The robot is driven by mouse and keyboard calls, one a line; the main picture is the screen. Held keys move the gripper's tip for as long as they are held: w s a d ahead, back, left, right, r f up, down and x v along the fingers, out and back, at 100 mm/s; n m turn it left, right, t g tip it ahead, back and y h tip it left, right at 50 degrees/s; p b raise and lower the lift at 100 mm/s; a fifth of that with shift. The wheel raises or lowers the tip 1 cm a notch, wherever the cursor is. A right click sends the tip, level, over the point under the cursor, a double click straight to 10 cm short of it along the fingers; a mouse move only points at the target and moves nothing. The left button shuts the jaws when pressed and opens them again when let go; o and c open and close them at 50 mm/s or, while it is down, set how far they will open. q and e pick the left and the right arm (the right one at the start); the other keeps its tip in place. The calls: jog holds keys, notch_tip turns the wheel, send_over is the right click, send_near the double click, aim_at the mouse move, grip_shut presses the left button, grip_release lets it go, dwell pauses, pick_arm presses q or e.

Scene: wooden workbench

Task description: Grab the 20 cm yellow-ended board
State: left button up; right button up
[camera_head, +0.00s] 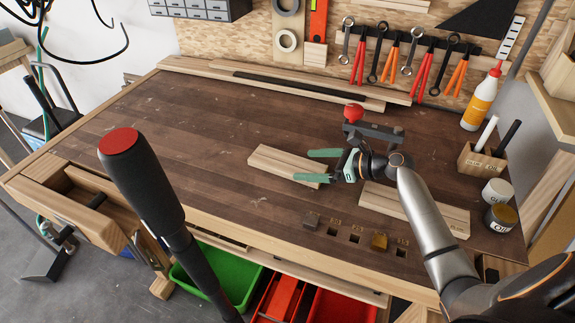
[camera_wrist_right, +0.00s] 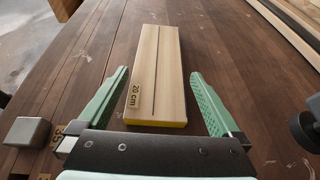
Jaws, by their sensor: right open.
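My right gripper (camera_head: 303,165) is open, with green fingers at the right end of the board. In the right wrist view the gripper (camera_wrist_right: 160,78) has one finger on each side of the board, with a gap on both sides. I cannot tell the fingers' exact height above the bench. My left gripper is not in view.
Another pale board (camera_head: 440,214) lies right of my gripper, partly behind my arm. A red-knobbed clamp (camera_head: 372,130) stands behind it. Long boards (camera_head: 200,68) lie at the back. A black red-topped post (camera_head: 140,180) rises in the left foreground.

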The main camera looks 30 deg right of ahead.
aim_at(290, 163)
jog(key=x, duration=0.5)
jog(key=shift+w+a+r, duration=0.2)
jog(key=shift+a+r, duration=0.05)
jog(key=c, duration=1.2)
jog(key=shift+o, duration=0.2)
jog(key=shift+r, duration=0.1)
